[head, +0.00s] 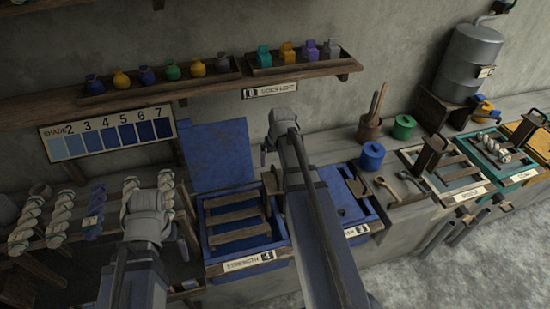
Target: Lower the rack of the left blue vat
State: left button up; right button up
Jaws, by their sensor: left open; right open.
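The left blue vat (206,254) stands in the middle, with a "STRENGTH 4" plate on its front. Its rack of wooden slats (236,214) shows within the vat's opening; its exact height is hard to tell. A dark wooden upright (271,188) stands at the vat's right side, partly beside my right arm. A blue panel (215,155) rises behind the vat. My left gripper (147,201) is left of the vat, in front of the yarn skeins, open and apart from the rack. My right gripper (282,122) is above and behind the vat's right side, open, with nothing seen in it.
A second blue vat (371,217) is partly hidden behind my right arm. Yarn skeins (95,212) hang at the left. A shelf (210,91) with jars and a shade chart (108,131) are on the wall. More vats (440,188) stand at the right.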

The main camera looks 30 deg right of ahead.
aim_at(276, 172)
notch_tip(276, 172, down, 7)
jog(key=b, duration=0.6)
jog(key=shift+f+b, duration=0.35)
jog(key=shift+b, duration=0.2)
grip_shut()
dwell(0.4)
